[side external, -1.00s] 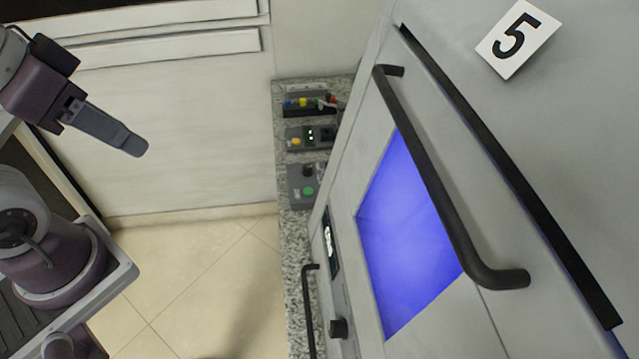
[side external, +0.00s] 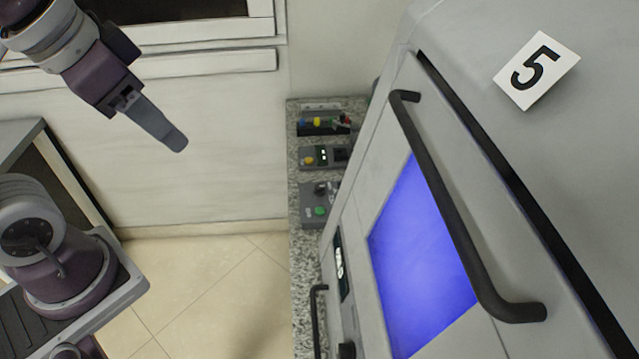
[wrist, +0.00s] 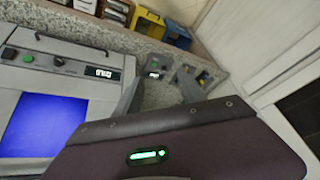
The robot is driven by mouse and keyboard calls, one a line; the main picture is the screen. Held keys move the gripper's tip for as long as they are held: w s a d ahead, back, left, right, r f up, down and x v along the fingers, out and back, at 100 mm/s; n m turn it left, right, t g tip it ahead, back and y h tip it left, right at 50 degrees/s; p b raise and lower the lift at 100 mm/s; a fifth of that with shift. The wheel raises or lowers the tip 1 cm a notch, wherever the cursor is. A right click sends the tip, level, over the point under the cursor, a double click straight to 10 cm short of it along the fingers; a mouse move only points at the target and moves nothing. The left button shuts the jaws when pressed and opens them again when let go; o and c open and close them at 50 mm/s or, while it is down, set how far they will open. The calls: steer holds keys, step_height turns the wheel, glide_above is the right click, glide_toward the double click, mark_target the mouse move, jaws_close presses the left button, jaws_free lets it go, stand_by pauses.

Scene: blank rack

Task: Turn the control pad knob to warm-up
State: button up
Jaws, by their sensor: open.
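The control pads stand on a granite ledge. The knob's setting is too small to read. My gripper (side external: 176,143) is well left of the pads, apart from them, in the side view. Only one finger shows clearly there. In the wrist view my gripper (wrist: 160,90) is open and empty. Small pads (wrist: 154,70) appear beyond and between its fingers, with the nearer part of the ledge partly hidden.
A large grey machine (side external: 470,130) with a blue window and long dark handle (side external: 446,210) stands right of the ledge. Its front panel has a display (wrist: 103,73), knob and green button. Yellow and blue bins (wrist: 148,24) sit behind. Open space lies between my gripper and the ledge.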

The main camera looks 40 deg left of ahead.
steer(key=w+f+m+g, duration=0.1)
steer(key=w+m+g, duration=0.15)
steer(key=w, duration=0.85)
steer(key=m+g, duration=0.2)
steer(key=m, duration=0.5)
glide_above(320, 186)
steer(key=s, duration=0.2)
step_height(320, 186, down, 18)
steer(key=shift+m+g, duration=0.25)
steer(key=shift+m, duration=0.3)
steer(key=f, duration=0.4)
steer(key=w+f, duration=0.1)
steer(key=f, duration=0.8)
steer(key=shift+w, duration=0.4)
steer(key=shift+f, duration=0.45)
jaws_close()
